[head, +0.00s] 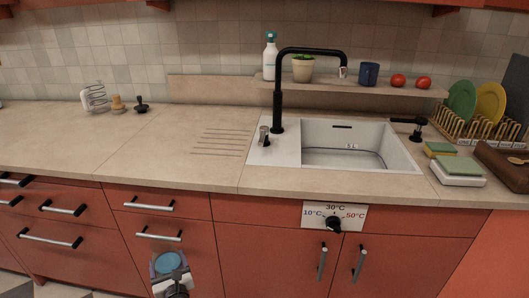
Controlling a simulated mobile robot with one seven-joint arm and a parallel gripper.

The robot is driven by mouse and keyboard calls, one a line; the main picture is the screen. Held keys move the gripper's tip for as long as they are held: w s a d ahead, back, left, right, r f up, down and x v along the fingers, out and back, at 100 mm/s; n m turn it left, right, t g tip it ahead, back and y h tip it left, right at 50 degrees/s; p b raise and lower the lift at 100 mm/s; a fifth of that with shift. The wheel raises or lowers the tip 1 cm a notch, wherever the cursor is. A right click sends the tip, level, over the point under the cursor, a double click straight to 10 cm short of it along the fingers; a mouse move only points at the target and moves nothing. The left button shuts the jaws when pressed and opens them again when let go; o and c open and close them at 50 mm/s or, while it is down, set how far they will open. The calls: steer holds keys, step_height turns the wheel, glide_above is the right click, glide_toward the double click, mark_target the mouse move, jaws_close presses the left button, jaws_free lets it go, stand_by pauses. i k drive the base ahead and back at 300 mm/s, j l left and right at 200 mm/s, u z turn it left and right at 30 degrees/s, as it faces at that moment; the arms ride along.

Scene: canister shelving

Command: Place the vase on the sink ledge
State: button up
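I see no object that is clearly a vase. The sink ledge (215,89) is a raised beige shelf along the tiled wall behind the sink. A grey part of my arm with a blue disc shows at the bottom left, in front of the red drawers. I cannot make out my gripper's fingers, or whether it holds anything.
The black faucet (278,100) arches in front of the ledge, over the white sink (404,153). A dish rack (470,128) with plates and several sponges (455,165) fill the right. The ledge's left stretch is bare. Small utensils (118,104) stand at the counter's left.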

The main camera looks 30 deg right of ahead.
mark_target(334, 80)
steer(key=k+l+z, duration=0.2)
steer(key=z, duration=0.15)
steer(key=k+l+z, duration=0.15)
steer(key=l+z, duration=0.25)
steer(key=k+l+z, duration=0.1)
steer(key=l+z, duration=0.25)
steer(key=l, duration=0.15)
